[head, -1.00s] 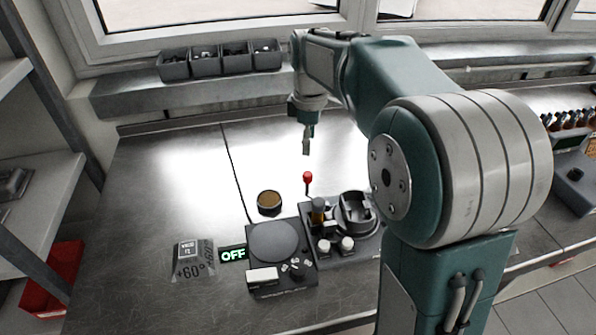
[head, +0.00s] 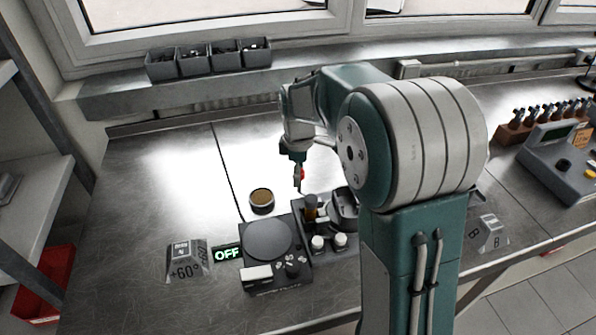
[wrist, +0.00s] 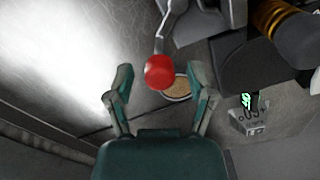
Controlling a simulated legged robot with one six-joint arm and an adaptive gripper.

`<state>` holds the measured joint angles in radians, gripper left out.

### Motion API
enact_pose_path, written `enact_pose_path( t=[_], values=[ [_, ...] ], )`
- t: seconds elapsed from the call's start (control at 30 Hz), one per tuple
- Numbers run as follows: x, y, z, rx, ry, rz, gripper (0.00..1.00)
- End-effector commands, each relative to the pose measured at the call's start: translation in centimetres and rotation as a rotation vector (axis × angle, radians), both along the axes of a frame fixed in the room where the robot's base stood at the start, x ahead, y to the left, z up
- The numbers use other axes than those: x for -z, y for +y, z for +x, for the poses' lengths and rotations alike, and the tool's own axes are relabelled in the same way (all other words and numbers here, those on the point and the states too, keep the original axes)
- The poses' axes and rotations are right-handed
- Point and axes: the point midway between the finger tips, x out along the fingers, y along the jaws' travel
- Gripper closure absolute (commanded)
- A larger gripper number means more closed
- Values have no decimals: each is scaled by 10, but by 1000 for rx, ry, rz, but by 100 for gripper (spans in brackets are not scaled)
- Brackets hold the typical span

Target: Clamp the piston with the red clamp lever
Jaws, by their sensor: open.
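The red clamp lever knob (wrist: 159,72) sits between the two open fingers of my gripper (wrist: 161,84) in the wrist view, on a bent metal arm rising to the top. I cannot tell whether a finger touches it. In the head view the red knob (head: 301,174) is partly hidden by my gripper (head: 298,179). A dark grey round part (head: 343,206), apparently the piston in its fixture, stands right of the lever and is partly hidden by my arm. Whether it is clamped cannot be seen.
A round tin (head: 262,200) with brown content stands left of the lever. An amber-topped cylinder (head: 311,204) and white-capped jars (head: 328,242) stand close by.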

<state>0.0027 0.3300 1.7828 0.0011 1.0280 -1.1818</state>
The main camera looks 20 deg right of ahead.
Motion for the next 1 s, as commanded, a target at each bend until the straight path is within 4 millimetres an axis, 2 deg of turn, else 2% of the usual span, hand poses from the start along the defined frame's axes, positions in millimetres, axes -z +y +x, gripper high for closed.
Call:
enact_pose_path(
  t=[0.17,0.27,0.3,0.33,0.73,1.0],
  values=[
    [0,0,0,1,0,0,31],
    [0,1,0,0,0,-1,71],
    [0,1,0,0,0,-1,89],
    [0,1,0,0,0,-1,100],
    [1,1,1,24,0,0,100],
    [1,-4,5,159,-1,1,100]
  ],
)
